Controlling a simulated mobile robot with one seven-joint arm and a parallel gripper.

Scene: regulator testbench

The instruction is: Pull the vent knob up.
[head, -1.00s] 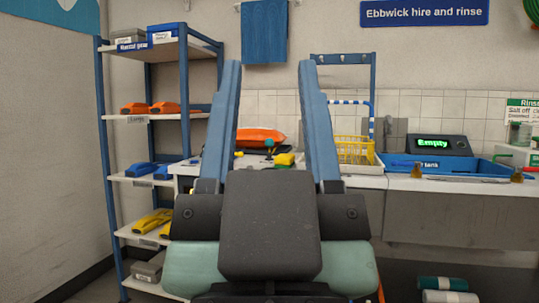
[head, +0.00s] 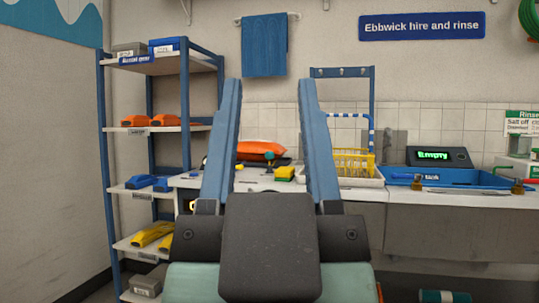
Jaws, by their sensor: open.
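My gripper (head: 269,92) is open and empty, its two blue fingers pointing up in the picture, well apart. Between the fingers, farther back on the white counter, a small teal knob-like part (head: 270,156) stands on a dark stem. It may be the vent knob, but it is too small to be sure. A yellow and green block (head: 284,173) lies just right of it, and an orange bag (head: 262,148) lies behind it. My gripper's dark body hides the counter's front below, and the fingers hide parts of the counter at both sides.
A blue-framed shelf (head: 104,150) with orange, blue and yellow items stands at the left. On the counter right of the gripper are a yellow basket (head: 354,162), a blue tank (head: 450,179) and a display reading "Empty" (head: 434,156). The air around the fingers looks clear.

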